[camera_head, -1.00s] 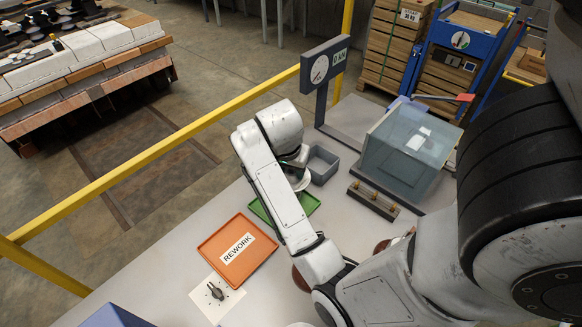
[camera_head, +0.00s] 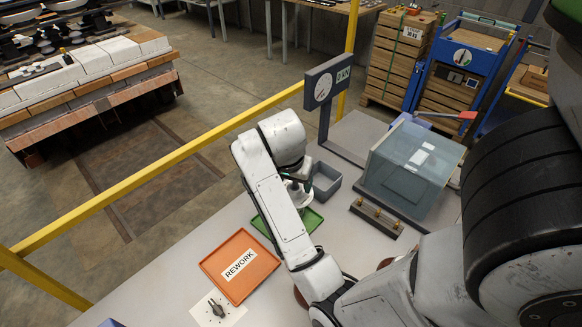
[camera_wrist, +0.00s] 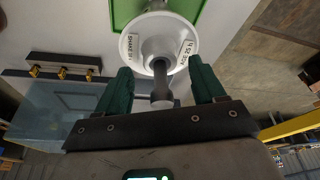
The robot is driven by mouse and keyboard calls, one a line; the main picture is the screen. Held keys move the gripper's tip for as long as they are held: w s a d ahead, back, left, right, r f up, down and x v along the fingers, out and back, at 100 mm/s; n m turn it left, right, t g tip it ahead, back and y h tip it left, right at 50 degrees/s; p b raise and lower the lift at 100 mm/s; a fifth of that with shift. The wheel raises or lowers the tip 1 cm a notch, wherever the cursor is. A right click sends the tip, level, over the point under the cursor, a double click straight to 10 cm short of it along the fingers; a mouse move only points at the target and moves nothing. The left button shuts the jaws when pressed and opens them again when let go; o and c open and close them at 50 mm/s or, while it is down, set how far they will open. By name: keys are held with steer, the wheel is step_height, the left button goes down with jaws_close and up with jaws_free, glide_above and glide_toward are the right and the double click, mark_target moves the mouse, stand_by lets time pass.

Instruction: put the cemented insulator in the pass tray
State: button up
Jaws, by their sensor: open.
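A white disc insulator (camera_wrist: 158,45) with paper labels and a grey metal pin shows in the wrist view, its pin pointing toward my gripper (camera_wrist: 161,72). My gripper's green fingers are open, one on either side of the pin, with visible gaps. In the head view the insulator (camera_head: 301,196) is partly hidden under my gripper (camera_head: 297,180), at the green tray (camera_head: 313,222). The green tray (camera_wrist: 116,14) also shows behind the insulator in the wrist view. Any label on it is hidden. I cannot tell exactly how the insulator rests there.
An orange REWORK tray (camera_head: 240,266) lies left of the green tray, with a small dark fitting (camera_head: 216,308) on a white sheet before it. A grey bin (camera_head: 325,181), a dial gauge (camera_head: 326,83), a brass-pinned rack (camera_head: 377,217) and a clear-sided box (camera_head: 412,170) stand beyond.

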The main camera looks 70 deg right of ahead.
step_height(320, 180, up, 10)
steer(key=a+f+n+h+p, duration=0.1)
steer(key=a+n+p, duration=0.1)
steer(key=n+p, duration=0.3)
steer(key=s+a+f+n+y, duration=0.2)
steer(key=a+f+n, duration=0.4)
steer(key=a, duration=0.4)
steer(key=s+a+f+n+t+y+p, duration=0.1)
steer(key=s+a+f+n+y, duration=0.1)
steer(key=a+f+n, duration=0.4)
steer(key=s+a+f, duration=0.1)
steer(key=a, duration=0.4)
steer(key=shift+s+n, duration=0.4)
steer(key=shift+f, duration=0.1)
